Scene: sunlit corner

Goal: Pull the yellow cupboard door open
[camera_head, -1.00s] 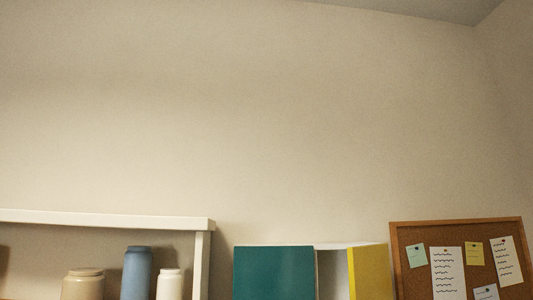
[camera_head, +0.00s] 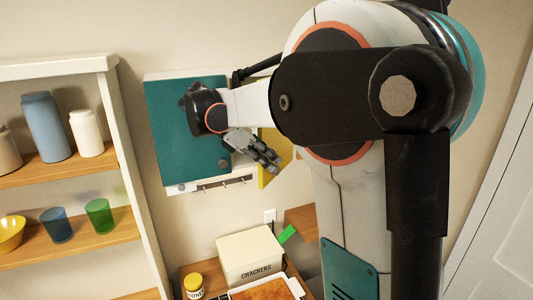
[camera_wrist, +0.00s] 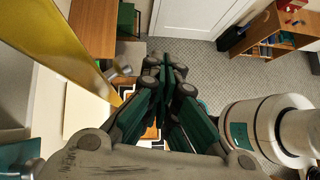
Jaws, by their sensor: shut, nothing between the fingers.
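The yellow cupboard door (camera_head: 264,178) is largely hidden behind my arm and gripper in the head view; a lower part of it shows. In the wrist view the yellow door (camera_wrist: 52,42) shows as a long, narrow slanted band at upper left, standing out from the cupboard.
A hook rail (camera_head: 225,184) hangs below the cupboard. A shelf unit (camera_head: 128,170) with jars and cups stands at left. A cracker box (camera_head: 250,258) and a yellow-lidded jar (camera_head: 193,285) stand below. The wrist view shows open floor (camera_wrist: 200,62).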

